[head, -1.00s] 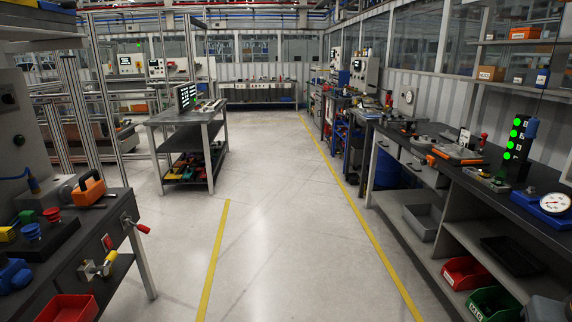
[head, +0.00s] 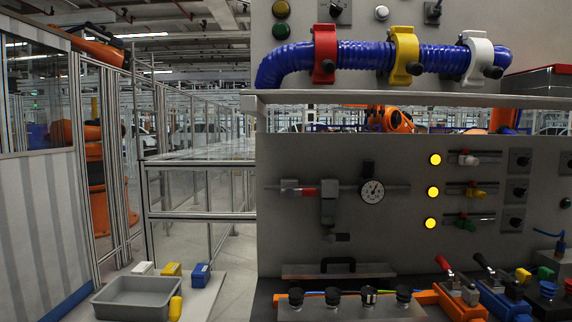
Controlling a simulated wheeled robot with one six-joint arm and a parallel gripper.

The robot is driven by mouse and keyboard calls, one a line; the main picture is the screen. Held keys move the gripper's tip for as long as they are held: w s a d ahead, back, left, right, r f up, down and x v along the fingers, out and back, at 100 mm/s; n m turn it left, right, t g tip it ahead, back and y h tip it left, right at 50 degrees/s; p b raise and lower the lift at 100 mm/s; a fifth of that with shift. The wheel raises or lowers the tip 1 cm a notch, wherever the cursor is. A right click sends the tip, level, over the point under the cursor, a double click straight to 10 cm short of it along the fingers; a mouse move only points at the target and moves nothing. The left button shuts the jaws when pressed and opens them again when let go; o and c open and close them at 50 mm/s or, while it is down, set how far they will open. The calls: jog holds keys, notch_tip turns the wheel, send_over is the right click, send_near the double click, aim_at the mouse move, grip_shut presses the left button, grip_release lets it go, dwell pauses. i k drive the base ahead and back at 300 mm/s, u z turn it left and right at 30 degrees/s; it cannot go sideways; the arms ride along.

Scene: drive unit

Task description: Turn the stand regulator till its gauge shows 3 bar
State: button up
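A round white gauge (head: 372,191) is on the grey upright panel right of the middle in the head view. Its needle is small and I cannot read the value. A red piece (head: 306,193) is on the pipe to the left of the regulator. My gripper is not in view.
A shelf (head: 400,99) and a blue hose (head: 350,55) are above. A grey bin (head: 132,298) stands lower left. Yellow lamps (head: 433,191) are right of the gauge.

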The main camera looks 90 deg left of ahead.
aim_at(368, 166)
jog(key=u, duration=2.65)
jog(key=i, duration=1.65)
